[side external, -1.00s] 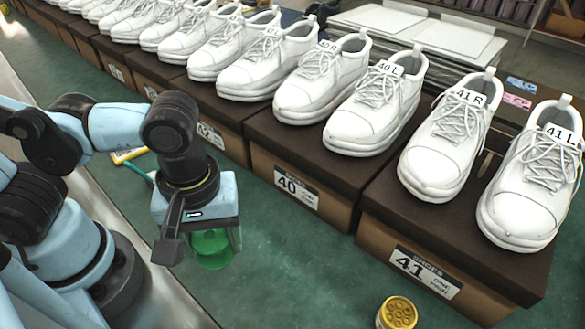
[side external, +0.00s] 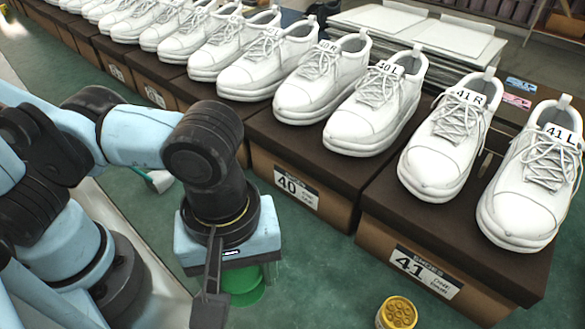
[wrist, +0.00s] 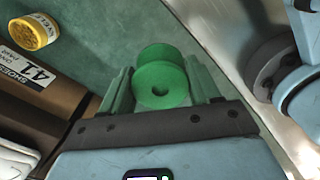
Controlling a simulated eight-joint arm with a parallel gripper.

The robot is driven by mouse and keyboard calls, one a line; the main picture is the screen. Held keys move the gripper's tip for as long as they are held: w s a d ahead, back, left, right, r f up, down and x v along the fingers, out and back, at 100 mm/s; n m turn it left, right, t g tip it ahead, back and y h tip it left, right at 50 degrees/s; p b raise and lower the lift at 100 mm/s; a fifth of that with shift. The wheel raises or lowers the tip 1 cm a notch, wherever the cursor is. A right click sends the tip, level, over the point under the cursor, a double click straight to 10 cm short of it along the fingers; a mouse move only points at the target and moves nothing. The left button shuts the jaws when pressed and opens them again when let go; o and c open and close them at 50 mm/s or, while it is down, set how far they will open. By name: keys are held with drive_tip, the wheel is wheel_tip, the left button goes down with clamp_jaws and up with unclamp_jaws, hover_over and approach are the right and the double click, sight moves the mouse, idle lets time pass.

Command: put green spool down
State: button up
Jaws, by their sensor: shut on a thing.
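In the side view the spool (side external: 246,287) shows below my gripper (side external: 250,275), over the green work surface (side external: 320,270). The gripper body and a dark bracket hide part of the spool. I cannot tell whether the spool touches the surface.
Shoe boxes marked 40 (side external: 296,190) and 41 (side external: 425,272) carry white shoes (side external: 450,140) along the back. A yellow round container (side external: 397,313) stands at the front right, also in the wrist view (wrist: 34,32). The green surface between the gripper and that container is clear.

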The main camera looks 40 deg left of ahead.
drive_tip(key=shift+w+d+f, duration=0.4)
drive_tip(key=shift+d+f, duration=0.1)
drive_tip(key=shift+f, duration=1.15)
drive_tip(key=shift+w+d+f, duration=0.45)
drive_tip(key=shift+d+f, duration=0.1)
drive_tip(key=shift+f, duration=1.05)
drive_tip(key=shift+w+d+f, duration=0.4)
drive_tip(key=shift+d+f, duration=0.1)
drive_tip(key=shift+f, duration=1.15)
drive_tip(key=shift+f, duration=0.15)
drive_tip(key=o, duration=1.1)
drive_tip(key=shift+c, duration=0.2)
